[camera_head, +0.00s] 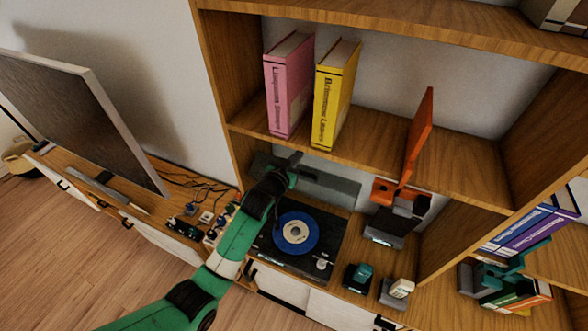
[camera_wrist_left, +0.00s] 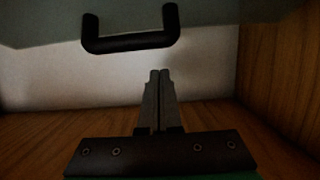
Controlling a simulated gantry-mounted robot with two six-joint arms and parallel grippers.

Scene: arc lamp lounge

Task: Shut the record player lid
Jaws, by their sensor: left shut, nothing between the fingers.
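The record player (camera_head: 328,238) sits in the lower shelf bay, with a blue record (camera_head: 296,233) on its platter. Its lid (camera_head: 335,184) stands raised at the back of the player as a dark grey-green panel. In the left wrist view the lid (camera_wrist_left: 215,12) spans the top, with a black handle (camera_wrist_left: 130,43) on it. My left gripper (camera_head: 296,157) is shut and empty by the left part of the lid. In the wrist view its shut fingertips (camera_wrist_left: 160,73) are below the handle and apart from it in the picture. My right gripper is not in view.
A pink book (camera_head: 287,88) and a yellow book (camera_head: 334,97) stand on the shelf above. A television (camera_head: 75,115) stands farther left.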

